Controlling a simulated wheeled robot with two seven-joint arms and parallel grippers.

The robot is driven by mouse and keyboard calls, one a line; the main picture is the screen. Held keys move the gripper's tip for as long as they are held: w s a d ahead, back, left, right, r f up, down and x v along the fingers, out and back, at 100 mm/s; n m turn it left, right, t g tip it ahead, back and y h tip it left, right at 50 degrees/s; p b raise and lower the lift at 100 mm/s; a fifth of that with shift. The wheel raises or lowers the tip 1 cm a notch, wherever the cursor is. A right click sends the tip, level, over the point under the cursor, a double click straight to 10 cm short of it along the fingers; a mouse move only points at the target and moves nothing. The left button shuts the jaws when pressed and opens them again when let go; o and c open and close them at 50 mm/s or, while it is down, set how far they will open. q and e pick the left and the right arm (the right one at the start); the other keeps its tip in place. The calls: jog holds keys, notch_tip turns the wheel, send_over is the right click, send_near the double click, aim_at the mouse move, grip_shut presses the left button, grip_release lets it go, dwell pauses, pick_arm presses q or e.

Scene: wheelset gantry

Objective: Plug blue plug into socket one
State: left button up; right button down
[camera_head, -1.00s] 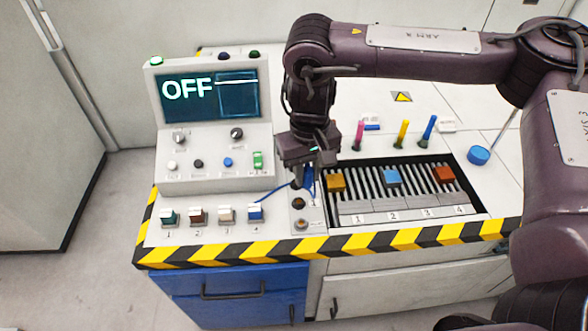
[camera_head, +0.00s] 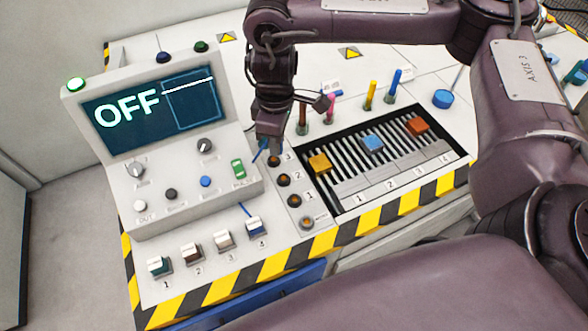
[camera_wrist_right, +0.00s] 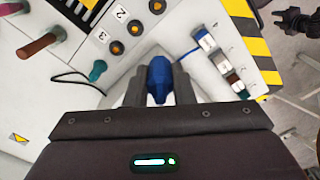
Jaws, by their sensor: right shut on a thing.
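My right gripper (camera_head: 268,146) is shut on the blue plug, over the console near socket three (camera_head: 274,160). In the right wrist view the blue plug (camera_wrist_right: 158,80) sits between the two fingers (camera_wrist_right: 160,88). A thin blue cable runs from near it toward the block of switch four. Socket one (camera_head: 294,200) is bare, nearest the front of the numbered column; socket two (camera_head: 283,180) is also bare. The plug's tip is hidden in the head view. A dark gripper-like part, seemingly my left gripper (camera_wrist_right: 294,21), shows small at the upper right of the wrist view; its jaws are unclear.
A teal plug (camera_wrist_right: 97,70) with a dark cable stands beyond socket three. The console screen (camera_head: 150,108) reads OFF. Several switches line the front left. A slotted tray (camera_head: 345,185) with coloured blocks and upright coloured pegs (camera_head: 370,95) lie to the right.

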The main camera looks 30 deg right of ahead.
jog(key=shift+s+f+n, duration=0.1)
jog(key=shift+f+n, duration=0.3)
jog(key=shift+n, duration=0.6)
jog(key=shift+f+n, duration=0.35)
jog(key=shift+n, duration=0.55)
jog(key=shift+s+f+n, duration=0.1)
jog(key=shift+f+n, duration=0.3)
jog(key=shift+n, duration=0.6)
jog(key=shift+d+f+n, duration=0.1)
jog(key=shift+f+n, duration=0.25)
jog(key=shift+n, duration=0.45)
jog(key=n, duration=0.1)
jog(key=f+n, duration=0.1)
jog(key=n, duration=0.1)
jog(key=shift+d+f+n, duration=0.1)
jog(key=shift+f+n, duration=0.15)
jog(key=shift+n, duration=0.15)
pick_arm(q)
jog(key=shift+s+r+p, duration=0.25)
jog(key=shift+r+p, duration=0.15)
pick_arm(e)
notch_tip(320, 180, down, 7)
jog(key=s+d+n, duration=0.2)
jog(key=n, duration=1.5)
jog(key=shift+d, duration=0.25)
